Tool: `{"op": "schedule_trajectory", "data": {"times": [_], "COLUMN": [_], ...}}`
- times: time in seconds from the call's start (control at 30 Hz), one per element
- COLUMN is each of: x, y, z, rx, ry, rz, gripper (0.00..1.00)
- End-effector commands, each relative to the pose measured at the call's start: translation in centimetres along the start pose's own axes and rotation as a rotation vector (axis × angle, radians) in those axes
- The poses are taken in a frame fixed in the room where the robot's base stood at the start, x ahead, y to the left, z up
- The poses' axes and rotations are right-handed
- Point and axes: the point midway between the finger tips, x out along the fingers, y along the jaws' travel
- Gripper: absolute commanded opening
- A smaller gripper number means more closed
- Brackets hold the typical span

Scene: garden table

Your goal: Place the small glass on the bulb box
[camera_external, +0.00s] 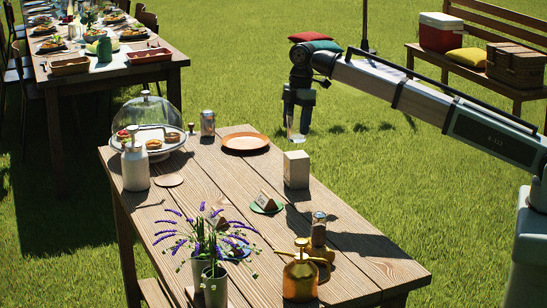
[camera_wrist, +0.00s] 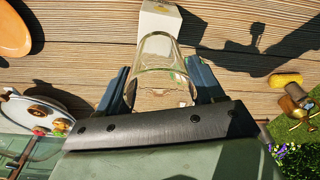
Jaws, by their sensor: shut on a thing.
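My gripper (camera_external: 297,112) is above the far right edge of the wooden table in the external view, shut on the small clear glass (camera_external: 295,129). In the wrist view, the glass (camera_wrist: 160,62) sits between the two dark fingers (camera_wrist: 160,88). A white bulb box (camera_external: 296,170) stands upright on the table, below and a little in front of the gripper in the external view. The box (camera_wrist: 160,20) also shows at the top of the wrist view, just beyond the glass. The glass and box look apart in the external view.
An orange plate (camera_external: 245,143) and a silver can (camera_external: 208,123) are at the table's far end. A glass-domed cake stand (camera_external: 150,122) and a white bottle (camera_external: 135,165) stand at left. Lavender pots (camera_external: 205,255) and a brass sprayer (camera_external: 300,275) are at the near end.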

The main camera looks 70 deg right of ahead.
Motion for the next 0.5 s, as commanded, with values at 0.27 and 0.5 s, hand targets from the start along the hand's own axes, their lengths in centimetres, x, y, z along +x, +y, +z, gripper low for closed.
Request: {"op": "schedule_trajectory", "data": {"times": [0.27, 0.5], "x": [2.4, 4.3], "y": [-0.1, 0.0], "z": [0.3, 0.5], "rx": [0.0, 0.0], "ry": [0.0, 0.0], "rz": [0.0, 0.001], "gripper": [0.32, 0.32]}}
